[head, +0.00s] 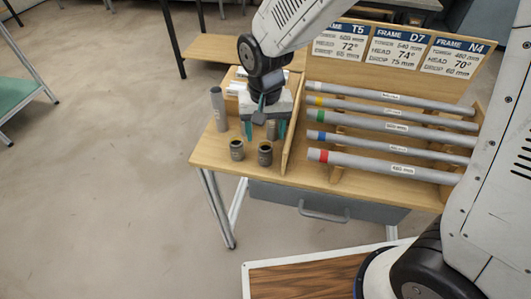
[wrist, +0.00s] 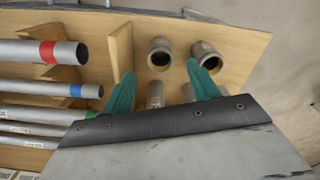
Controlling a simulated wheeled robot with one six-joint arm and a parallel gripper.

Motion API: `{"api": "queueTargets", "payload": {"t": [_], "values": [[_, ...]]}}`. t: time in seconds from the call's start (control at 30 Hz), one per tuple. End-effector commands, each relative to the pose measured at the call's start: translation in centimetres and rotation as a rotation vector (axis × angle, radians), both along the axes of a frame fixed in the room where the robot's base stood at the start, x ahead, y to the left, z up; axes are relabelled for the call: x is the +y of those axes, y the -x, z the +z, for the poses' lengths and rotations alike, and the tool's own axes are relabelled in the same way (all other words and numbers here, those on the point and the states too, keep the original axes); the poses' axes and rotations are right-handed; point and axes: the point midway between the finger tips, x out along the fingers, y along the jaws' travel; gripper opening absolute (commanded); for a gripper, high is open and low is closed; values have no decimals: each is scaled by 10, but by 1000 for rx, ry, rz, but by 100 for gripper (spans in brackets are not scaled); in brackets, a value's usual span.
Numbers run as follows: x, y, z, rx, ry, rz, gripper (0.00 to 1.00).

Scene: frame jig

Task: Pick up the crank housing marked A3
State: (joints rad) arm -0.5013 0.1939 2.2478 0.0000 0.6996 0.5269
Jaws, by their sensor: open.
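Two short grey cylindrical housings with dark open tops stand near the bench's front edge in the head view, one on the left (head: 237,150) and one on the right (head: 265,155). In the wrist view these short housings also show, one (wrist: 159,54) and the other (wrist: 206,56). More grey cylinders (wrist: 155,96) are partly hidden behind my gripper there. No A3 marking is readable, so I cannot tell which housing is A3. My gripper (head: 266,130) points down, with its teal fingers apart, just behind the two front housings. A grey cylinder (head: 271,131) appears between the fingers.
A taller grey tube (head: 218,108) stands at the bench's left. A wooden divider (head: 292,130) separates the housings from several long tubes with coloured bands (head: 390,165). Frame cards (head: 400,50) stand behind. A grey drawer (head: 325,203) is below.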

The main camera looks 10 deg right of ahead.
Motion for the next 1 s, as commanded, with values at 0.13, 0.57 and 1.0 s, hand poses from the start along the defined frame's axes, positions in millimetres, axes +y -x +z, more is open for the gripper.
{"api": "queueTargets", "payload": {"t": [0.13, 0.57, 1.0], "values": [[-1, 1, -15, 3, 2, 0, 60], [0, -1, -70, 3, 1, 0, 60], [0, -1, -76, 0, 0, 0, 24]]}}
